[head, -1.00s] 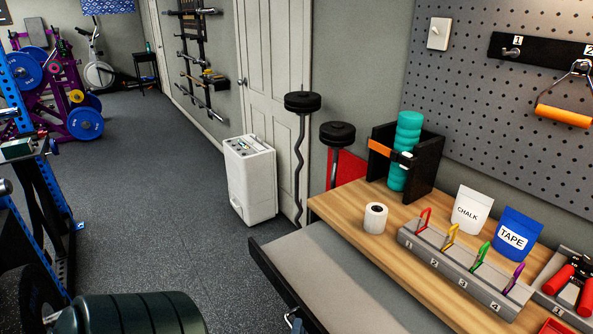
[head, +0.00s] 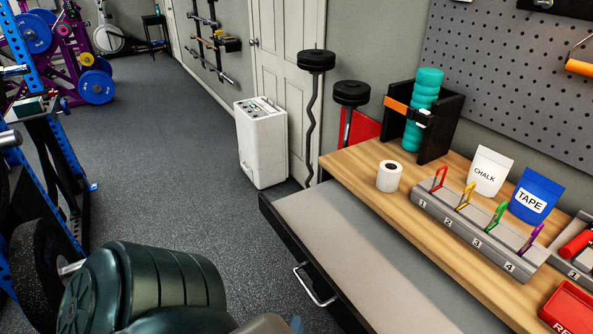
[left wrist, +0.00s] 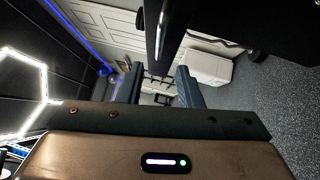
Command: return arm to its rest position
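My left arm comes in at the bottom of the head view as a large dark green rounded link. Only a small part of my left gripper (head: 296,324) shows there, a bluish finger tip at the bottom edge, below the handle of the drawer (head: 315,285). In the left wrist view the two fingers of my left gripper (left wrist: 159,82) stand apart with nothing seen between them. A dark edge with a bright strip lies beyond the fingers at the top. My right gripper is in no view.
The drawer stands pulled out below the wooden bench (head: 350,165); its visible grey floor is bare. The bench holds a tape roll (head: 389,176), a clip rack (head: 465,230) and pouches. A white dehumidifier (head: 262,143) stands beyond. A blue rack (head: 60,150) is at left; floor between is clear.

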